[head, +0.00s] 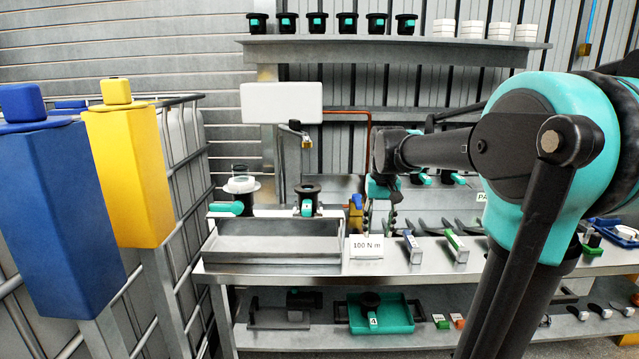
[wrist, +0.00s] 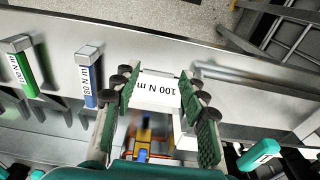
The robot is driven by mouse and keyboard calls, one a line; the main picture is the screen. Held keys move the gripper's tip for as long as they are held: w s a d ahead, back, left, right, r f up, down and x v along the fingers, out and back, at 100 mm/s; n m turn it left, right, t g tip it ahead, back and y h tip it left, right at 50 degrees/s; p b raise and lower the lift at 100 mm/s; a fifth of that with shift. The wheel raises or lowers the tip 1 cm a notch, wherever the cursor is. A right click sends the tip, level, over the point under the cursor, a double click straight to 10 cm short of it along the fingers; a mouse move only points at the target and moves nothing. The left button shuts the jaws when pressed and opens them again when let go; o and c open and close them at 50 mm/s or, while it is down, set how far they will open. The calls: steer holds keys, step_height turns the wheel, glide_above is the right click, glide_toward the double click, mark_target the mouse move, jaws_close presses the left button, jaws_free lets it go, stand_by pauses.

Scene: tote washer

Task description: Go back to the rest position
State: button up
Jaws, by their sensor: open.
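My gripper (head: 384,205) is over the steel bench, just behind the white "100 N m" card on its front edge. In the wrist view my gripper (wrist: 158,84) has its two green-padded fingers spread apart, with nothing held between them. The "100 N m" card (head: 367,248) shows between the fingertips in the wrist view (wrist: 159,89); I cannot tell whether they touch it. A small yellow and blue object (head: 355,214) stands left of my gripper in the head view. It appears low between the fingers in the wrist view (wrist: 144,142).
A steel sink (head: 275,254) is left of my gripper. Blue (head: 408,246) and green (head: 454,246) labelled tools lie to the right. A shelf (head: 390,47) with black fittings hangs above. Blue (head: 50,200) and yellow (head: 130,170) containers stand at far left.

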steer(key=s+d+f+t, duration=0.3)
steer(key=s+f, duration=1.6)
steer(key=f, duration=0.1)
steer(key=shift+f, duration=0.3)
